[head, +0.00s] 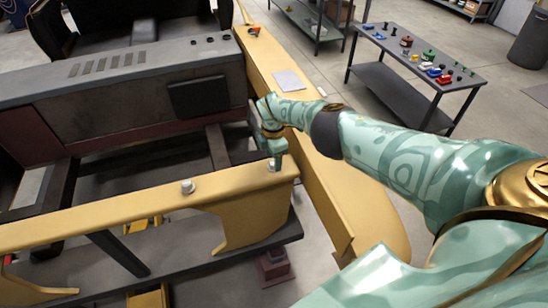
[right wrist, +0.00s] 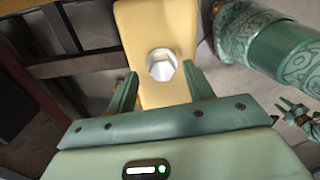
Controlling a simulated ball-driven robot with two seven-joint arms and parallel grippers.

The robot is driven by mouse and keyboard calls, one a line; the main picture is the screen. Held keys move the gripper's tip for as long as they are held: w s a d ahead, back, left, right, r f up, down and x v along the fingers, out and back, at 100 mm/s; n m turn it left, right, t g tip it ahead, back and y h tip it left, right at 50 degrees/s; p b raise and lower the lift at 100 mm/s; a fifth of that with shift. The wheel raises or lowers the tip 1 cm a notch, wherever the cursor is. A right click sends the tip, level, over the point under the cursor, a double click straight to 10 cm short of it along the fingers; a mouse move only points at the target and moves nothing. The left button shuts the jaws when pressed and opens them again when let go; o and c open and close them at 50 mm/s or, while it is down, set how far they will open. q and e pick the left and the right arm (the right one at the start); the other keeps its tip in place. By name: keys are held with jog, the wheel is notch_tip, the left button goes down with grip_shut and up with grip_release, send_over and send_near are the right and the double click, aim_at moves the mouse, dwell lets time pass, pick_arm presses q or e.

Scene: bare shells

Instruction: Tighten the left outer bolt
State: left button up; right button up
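A yellow beam (head: 110,208) crosses the front of the machine frame. A silver hex bolt (head: 187,186) stands on its middle part. Another silver bolt (head: 272,167) is near the beam's right end, partly hidden by my right gripper (head: 275,150). In the right wrist view this bolt head (right wrist: 161,65) lies between the two teal fingertips (right wrist: 160,70), with a visible gap on each side. The right gripper is open and points down at the bolt; the height between them is hard to judge. I cannot tell which bolt is the left outer one.
A long yellow side rail (head: 320,150) runs just right of the bolt. A dark grey machine block (head: 130,85) stands behind the beam. Open gaps lie between the frame bars. A dark table (head: 415,60) with small parts stands farther back on clear floor.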

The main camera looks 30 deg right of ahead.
jog(key=shift+f, duration=0.1)
notch_tip(320, 180, up, 10)
jog(key=p, duration=0.8)
notch_tip(320, 180, up, 6)
jog(key=p, duration=0.2)
send_over(273, 162)
jog(key=shift+w+r, duration=0.1)
jog(key=shift+r, duration=0.1)
